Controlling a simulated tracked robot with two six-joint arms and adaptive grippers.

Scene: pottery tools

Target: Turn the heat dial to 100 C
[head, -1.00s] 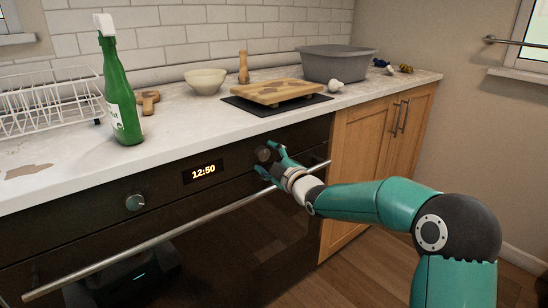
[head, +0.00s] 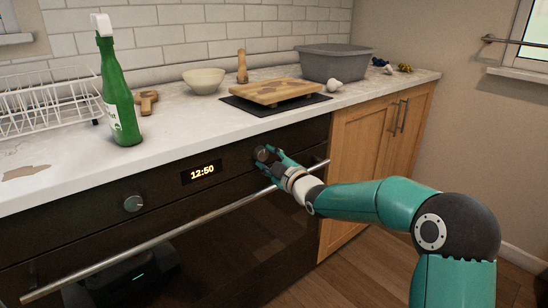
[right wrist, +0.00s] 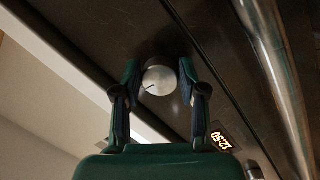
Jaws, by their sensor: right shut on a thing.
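The heat dial (right wrist: 159,80) is a round silver knob with a dark pointer line, on the dark front panel of the oven (head: 225,173). In the head view the dial (head: 263,154) is partly hidden by my right gripper (head: 266,158). My right gripper also shows in the right wrist view (right wrist: 160,82), with one finger on each side of the dial, shut on it. No temperature marks can be read around the dial. My left gripper is not in view.
A second knob (head: 133,203) sits left of the clock display (head: 202,172), which reads 12:50. The oven handle (head: 180,232) runs below the panel. On the counter stand a green bottle (head: 120,100), a bowl (head: 204,80), a wooden board (head: 270,92) and a grey tub (head: 334,63).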

